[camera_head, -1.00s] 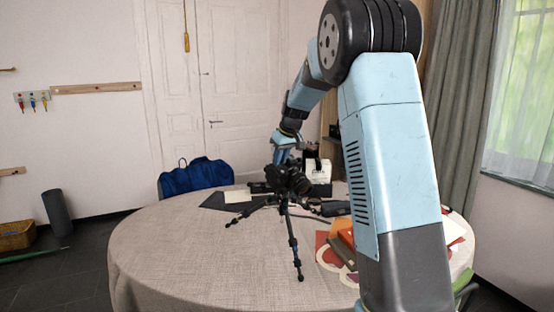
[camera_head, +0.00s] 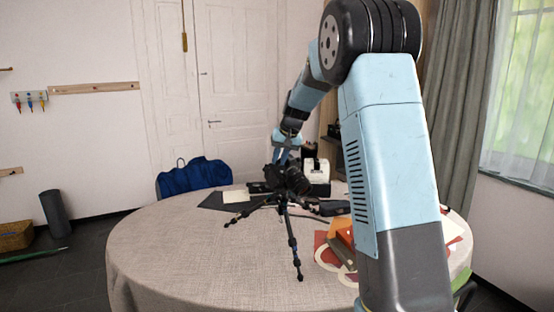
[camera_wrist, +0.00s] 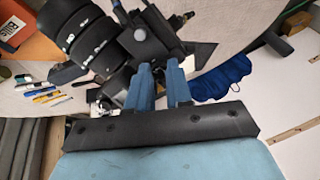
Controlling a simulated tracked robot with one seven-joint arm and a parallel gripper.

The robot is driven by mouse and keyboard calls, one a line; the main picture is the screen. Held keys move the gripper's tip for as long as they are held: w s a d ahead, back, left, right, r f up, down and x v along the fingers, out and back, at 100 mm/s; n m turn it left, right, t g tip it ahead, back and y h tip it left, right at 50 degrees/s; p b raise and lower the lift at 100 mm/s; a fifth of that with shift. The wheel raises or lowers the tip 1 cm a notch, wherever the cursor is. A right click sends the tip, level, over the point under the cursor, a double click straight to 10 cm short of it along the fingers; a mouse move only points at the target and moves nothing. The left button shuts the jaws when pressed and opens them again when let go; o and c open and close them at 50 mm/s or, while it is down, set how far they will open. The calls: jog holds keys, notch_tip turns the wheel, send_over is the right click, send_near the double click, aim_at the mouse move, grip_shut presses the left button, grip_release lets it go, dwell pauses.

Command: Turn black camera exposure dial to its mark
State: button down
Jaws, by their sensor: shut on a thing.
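The black camera (camera_head: 290,179) sits on a small black tripod (camera_head: 291,240) on the round table. In the wrist view the camera (camera_wrist: 155,40) fills the upper middle, with its ribbed lens (camera_wrist: 88,38) toward the upper left. My gripper (camera_head: 281,160) reaches down to the top of the camera from behind. In the wrist view its two blue fingers (camera_wrist: 161,72) point at the camera's top and are close together. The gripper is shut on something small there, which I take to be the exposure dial. The dial and its mark are hidden by the fingers.
The table (camera_head: 190,255) has a pale cloth, clear at the front left. Books (camera_head: 342,240) lie at the right beside my arm. A white-topped box (camera_head: 316,178) stands behind the camera. A blue bag (camera_head: 196,175) is on a chair beyond the table.

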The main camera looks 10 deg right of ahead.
jog(key=shift+d+f+m, duration=0.15)
jog(key=shift+d+m, duration=0.15)
jog(key=shift+m, duration=0.3)
jog(key=c, duration=1.3)
grip_release()
jog(key=shift+a, duration=0.1)
jog(key=shift+r, duration=0.6)
jog(key=v, duration=1.2)
jog(key=shift+s+r, duration=0.25)
